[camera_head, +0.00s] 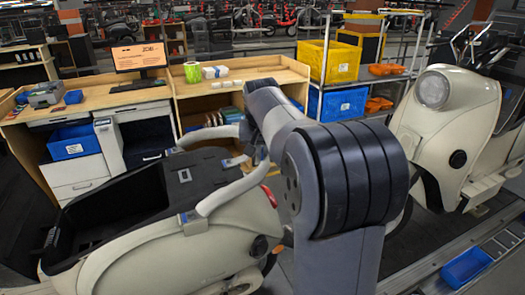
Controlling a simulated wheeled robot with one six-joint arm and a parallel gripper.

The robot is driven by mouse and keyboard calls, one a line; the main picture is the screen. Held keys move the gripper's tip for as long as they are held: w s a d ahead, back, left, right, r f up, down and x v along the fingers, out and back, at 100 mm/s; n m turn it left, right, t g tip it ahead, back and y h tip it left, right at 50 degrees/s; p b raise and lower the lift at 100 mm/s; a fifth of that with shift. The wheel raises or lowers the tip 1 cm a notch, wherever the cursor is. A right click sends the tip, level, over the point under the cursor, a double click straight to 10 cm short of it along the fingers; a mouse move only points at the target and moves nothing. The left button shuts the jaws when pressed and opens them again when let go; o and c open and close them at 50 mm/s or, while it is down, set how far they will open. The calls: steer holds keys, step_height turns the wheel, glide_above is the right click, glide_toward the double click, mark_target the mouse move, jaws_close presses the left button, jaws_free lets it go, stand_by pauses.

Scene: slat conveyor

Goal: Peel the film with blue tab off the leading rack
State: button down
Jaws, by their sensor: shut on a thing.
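A cream scooter body (160,245) fills the lower left, with a black open compartment and a pale looped rail (235,192) along its rear. The dark flat rack surface (208,172) lies between the rails. My gripper (259,156) shows only as a small part at the far right of this surface, by the bend of my arm. It appears shut on the edge of the film, by a small pale and bluish patch (238,162). The film's outline and the blue tab cannot be made out clearly. My arm hides much of the area to the right.
A second cream scooter (440,115) stands at the right. A shelf holds a yellow bin (330,62) and a blue bin (343,104). A blue tray (466,267) lies at the lower right.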

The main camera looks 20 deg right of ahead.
mark_target(264, 164)
steer(key=shift+s+f, duration=0.2)
steer(key=shift+f, duration=0.9)
steer(key=shift+s+r+g+p, duration=0.1)
steer(key=shift+r+g+p, duration=0.2)
steer(key=shift+r+p, duration=0.45)
steer(key=p+v, duration=0.1)
steer(key=v, duration=0.3)
steer(key=shift+s+d+p, duration=0.1)
steer(key=shift+s+p, duration=0.05)
steer(key=shift+p, duration=0.2)
steer(key=shift+d+v, duration=0.2)
steer(key=shift+v, duration=1.05)
steer(key=shift+s+a, duration=0.15)
steer(key=shift+s, duration=0.05)
steer(key=s+d+v, duration=0.1)
steer(key=v, duration=0.6)
steer(key=shift+s+a+r, duration=0.25)
steer(key=shift+a, duration=0.05)
steer(key=s+d+v, duration=0.1)
steer(key=v, duration=0.6)
steer(key=shift+s+a, duration=0.2)
steer(key=shift+a, duration=0.1)
